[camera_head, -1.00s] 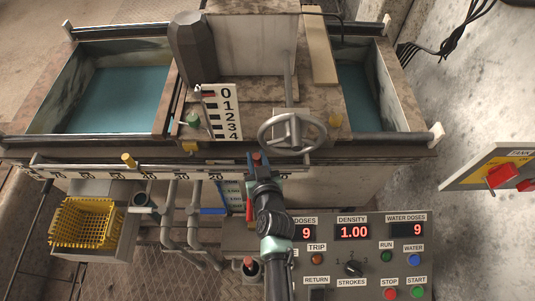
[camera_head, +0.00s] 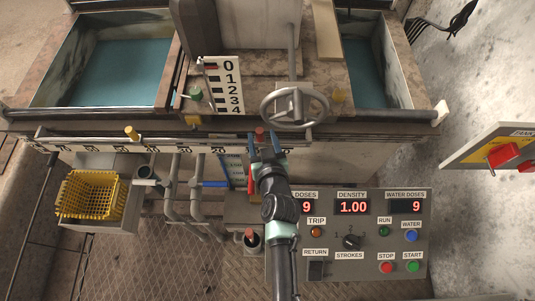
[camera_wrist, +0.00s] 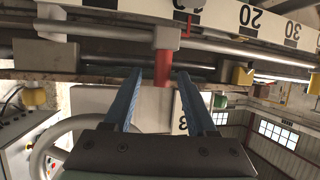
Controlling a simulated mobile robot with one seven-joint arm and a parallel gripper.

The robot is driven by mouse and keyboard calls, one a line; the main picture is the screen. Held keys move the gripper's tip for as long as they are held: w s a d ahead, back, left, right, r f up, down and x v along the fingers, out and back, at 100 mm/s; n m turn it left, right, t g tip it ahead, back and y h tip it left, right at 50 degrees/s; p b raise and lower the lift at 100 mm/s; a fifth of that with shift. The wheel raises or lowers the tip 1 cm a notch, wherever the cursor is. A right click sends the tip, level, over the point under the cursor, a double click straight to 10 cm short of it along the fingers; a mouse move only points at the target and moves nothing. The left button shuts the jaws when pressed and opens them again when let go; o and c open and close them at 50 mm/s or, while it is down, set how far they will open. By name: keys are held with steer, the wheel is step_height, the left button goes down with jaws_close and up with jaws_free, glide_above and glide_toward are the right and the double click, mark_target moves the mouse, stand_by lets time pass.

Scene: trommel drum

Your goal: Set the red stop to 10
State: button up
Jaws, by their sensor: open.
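The red stop (camera_head: 260,133) sits on the long rail (camera_head: 200,142) along the machine's front, left of the handwheel. In the wrist view the red stop (camera_wrist: 163,66) hangs from the rail as a short red cylinder. My gripper (camera_head: 264,142) is open just in front of it. In the wrist view the two blue fingers of my gripper (camera_wrist: 160,77) point at the stop, with its lower end between their tips; I see no clear contact. The white number scale (camera_wrist: 225,14) shows 20 and 30 to the right of the stop; its exact reading is not legible.
A yellow stop (camera_head: 131,132) is farther left on the same rail. The handwheel (camera_head: 294,107) stands close right of my gripper. The control panel (camera_head: 345,240) lies below right, pipes (camera_head: 172,190) and a yellow basket (camera_head: 90,194) below left.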

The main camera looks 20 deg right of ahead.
steer(key=p+v, duration=0.1)
steer(key=v, duration=0.9)
steer(key=shift+s, duration=0.15)
